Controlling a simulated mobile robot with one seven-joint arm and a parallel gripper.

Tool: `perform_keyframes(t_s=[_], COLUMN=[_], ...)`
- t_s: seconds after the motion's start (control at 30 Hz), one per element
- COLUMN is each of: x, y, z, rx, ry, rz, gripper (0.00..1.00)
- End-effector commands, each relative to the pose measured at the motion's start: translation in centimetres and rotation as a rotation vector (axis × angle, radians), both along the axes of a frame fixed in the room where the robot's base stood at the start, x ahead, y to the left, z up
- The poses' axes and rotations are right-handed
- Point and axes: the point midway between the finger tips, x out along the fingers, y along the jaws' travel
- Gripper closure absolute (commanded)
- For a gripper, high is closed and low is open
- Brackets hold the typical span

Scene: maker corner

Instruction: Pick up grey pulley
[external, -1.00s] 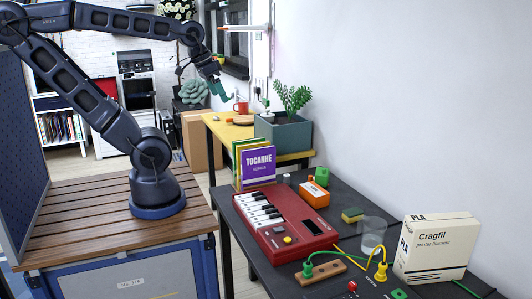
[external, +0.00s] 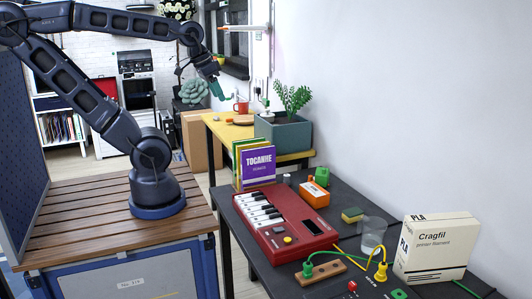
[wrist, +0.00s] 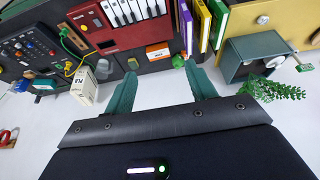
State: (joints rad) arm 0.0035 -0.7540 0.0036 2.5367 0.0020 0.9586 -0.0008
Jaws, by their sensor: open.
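I cannot make out the grey pulley for sure in either view. A small pale round piece (wrist: 262,20) lies on the yellow table top in the wrist view; it is too small to tell if it is the pulley. My gripper (external: 221,91) is raised in the air, far above and behind the dark table in the external view. In the wrist view its two teal fingers (wrist: 161,72) stand wide apart with nothing between them.
The dark table (external: 332,212) holds a red keyboard (external: 285,222), an orange box (external: 314,194), a sponge (external: 352,215), a glass (external: 372,235) and a filament box (external: 434,248). Books (external: 256,168) stand at its far end. A planter (external: 284,133) is on the yellow table (external: 228,132).

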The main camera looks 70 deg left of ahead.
Motion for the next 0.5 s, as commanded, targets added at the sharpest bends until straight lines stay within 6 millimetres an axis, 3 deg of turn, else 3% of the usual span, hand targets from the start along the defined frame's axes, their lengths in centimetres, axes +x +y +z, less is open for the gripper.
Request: perform_keyframes(t_s=[0.17,0.5], x=[1.4,8.1], y=[0.1,1.1], z=[0.0,-1.2], rx=[0.026,0.133], ry=[0.023,0.130], rz=[-0.046,-0.321], gripper=[0.44,0.44])
